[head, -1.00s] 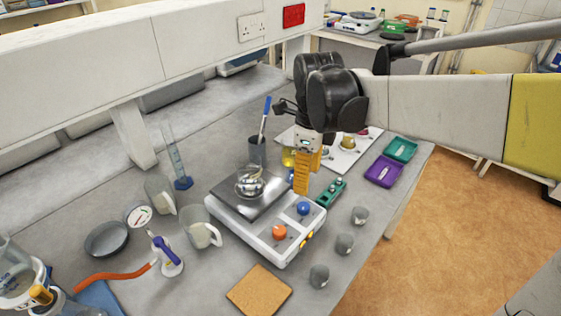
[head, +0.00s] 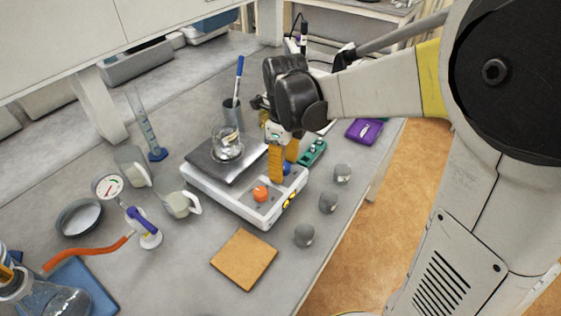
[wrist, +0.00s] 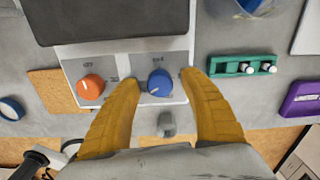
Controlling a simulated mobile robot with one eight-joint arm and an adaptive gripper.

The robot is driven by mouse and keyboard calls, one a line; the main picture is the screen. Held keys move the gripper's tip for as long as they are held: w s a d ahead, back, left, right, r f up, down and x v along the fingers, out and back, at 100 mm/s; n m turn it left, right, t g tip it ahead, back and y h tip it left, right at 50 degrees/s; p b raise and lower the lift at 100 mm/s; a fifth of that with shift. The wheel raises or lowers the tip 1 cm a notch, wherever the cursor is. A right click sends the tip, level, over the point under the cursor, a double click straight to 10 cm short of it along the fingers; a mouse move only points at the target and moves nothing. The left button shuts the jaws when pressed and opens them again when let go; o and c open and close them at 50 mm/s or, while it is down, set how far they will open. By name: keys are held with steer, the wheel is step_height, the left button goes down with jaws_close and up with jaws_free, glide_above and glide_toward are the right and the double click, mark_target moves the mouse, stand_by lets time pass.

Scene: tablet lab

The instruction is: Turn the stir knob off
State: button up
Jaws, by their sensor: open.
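The white hotplate stirrer (head: 225,198) has an orange knob (head: 261,193) and a blue knob (head: 287,168) on its front panel; small markings beside them are too small to read. In the wrist view the orange knob (wrist: 90,87) is to the left and the blue knob (wrist: 160,83) lies between my yellow fingertips. My gripper (head: 284,172) is open, its fingers pointing down on either side of the blue knob. I cannot tell whether a finger touches it. In the wrist view my gripper (wrist: 160,80) has its left fingertip between the two knobs.
A glass beaker (head: 227,146) stands on the stirrer's dark plate. A teal rack (head: 314,151) is close on the right. Several grey weights, including one (head: 304,236), line the table's right side. A cork mat (head: 244,259) lies in front. A pen stands in a dark cup (head: 233,116) behind.

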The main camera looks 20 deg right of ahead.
jaws_close()
